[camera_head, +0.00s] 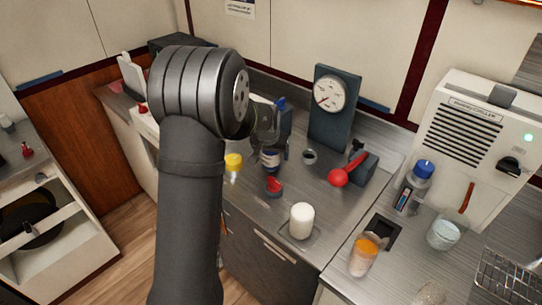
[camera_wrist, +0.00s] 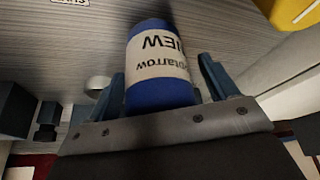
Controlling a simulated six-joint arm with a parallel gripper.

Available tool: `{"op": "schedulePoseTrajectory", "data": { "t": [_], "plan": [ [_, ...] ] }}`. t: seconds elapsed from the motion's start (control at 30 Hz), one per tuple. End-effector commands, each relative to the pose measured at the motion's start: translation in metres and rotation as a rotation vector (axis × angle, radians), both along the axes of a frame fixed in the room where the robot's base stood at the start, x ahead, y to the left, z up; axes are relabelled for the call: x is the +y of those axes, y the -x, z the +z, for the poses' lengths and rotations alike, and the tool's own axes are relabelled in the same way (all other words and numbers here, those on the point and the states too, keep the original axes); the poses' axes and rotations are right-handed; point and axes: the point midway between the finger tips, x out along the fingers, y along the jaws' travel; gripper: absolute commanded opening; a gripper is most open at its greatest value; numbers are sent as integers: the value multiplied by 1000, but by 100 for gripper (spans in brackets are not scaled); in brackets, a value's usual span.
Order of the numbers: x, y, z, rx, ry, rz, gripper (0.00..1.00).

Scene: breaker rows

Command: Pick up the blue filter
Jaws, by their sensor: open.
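The blue filter (camera_wrist: 158,68) is a blue cylinder with a cream printed label, seen upside down in the wrist view. It lies between the two fingers of my gripper (camera_wrist: 162,78), which are apart on either side of it. Whether either finger touches it I cannot tell. In the head view the filter (camera_head: 271,160) stands on the steel counter, below my wrist, partly hidden by my gripper.
A yellow-capped jar (camera_head: 233,163) stands left of the filter, and a red-topped item (camera_head: 274,187) is in front. A gauge panel (camera_head: 335,105) and red-ball lever (camera_head: 340,176) are to the right. A white cylinder (camera_head: 301,221) stands at the counter's front.

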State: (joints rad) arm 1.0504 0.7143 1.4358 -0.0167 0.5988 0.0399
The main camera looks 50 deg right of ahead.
Motion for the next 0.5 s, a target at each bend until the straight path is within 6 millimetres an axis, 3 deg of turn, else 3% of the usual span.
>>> {"op": "schedulePoseTrajectory", "data": {
  "t": [0.1,0.4,0.5],
  "plan": [
    [0,0,0,0,0,0,77],
    [0,0,1,0,1,0,21],
    [0,0,1,0,1,0,21]
  ]
}}
